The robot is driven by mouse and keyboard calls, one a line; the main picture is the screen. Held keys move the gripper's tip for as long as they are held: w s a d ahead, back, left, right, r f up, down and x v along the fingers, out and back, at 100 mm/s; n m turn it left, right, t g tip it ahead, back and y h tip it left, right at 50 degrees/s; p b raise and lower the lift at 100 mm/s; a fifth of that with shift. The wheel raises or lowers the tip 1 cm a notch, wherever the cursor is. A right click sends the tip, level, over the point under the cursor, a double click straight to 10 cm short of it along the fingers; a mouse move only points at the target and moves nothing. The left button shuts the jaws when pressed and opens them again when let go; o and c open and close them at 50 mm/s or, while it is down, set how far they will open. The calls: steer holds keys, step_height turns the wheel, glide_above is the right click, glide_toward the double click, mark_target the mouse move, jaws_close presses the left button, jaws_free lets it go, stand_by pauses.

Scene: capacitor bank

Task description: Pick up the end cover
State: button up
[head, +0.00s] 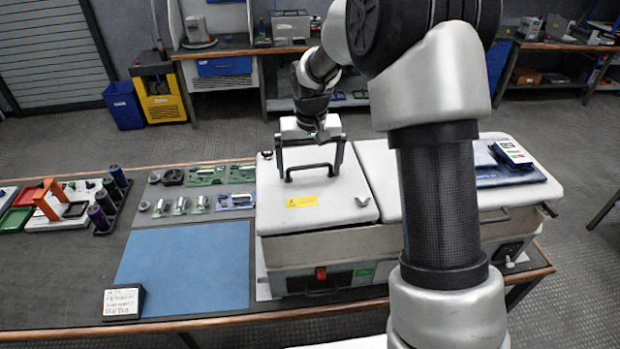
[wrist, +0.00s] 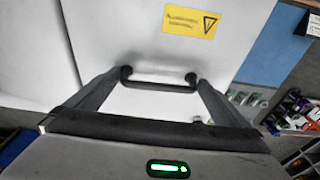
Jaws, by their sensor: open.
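The end cover (head: 335,206) is a pale grey-white lid on the left end of a long grey cabinet, with a black bar handle (head: 309,168) and a yellow label. It also fills much of the wrist view (wrist: 110,35), with its handle (wrist: 160,87) below the label. My gripper (head: 309,174) is over the cover with its two fingers pointing down. In the wrist view my gripper (wrist: 160,79) is open, with one fingertip by each end of the handle. I cannot tell whether the fingertips touch it. The cover lies flat on the cabinet.
A second white lid (head: 378,168) adjoins on the right, partly hidden behind my arm. A dark blue mat (head: 517,176) with a small device lies at the far right.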

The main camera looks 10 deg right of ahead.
steer(key=shift+r, duration=0.1)
steer(key=c, duration=1)
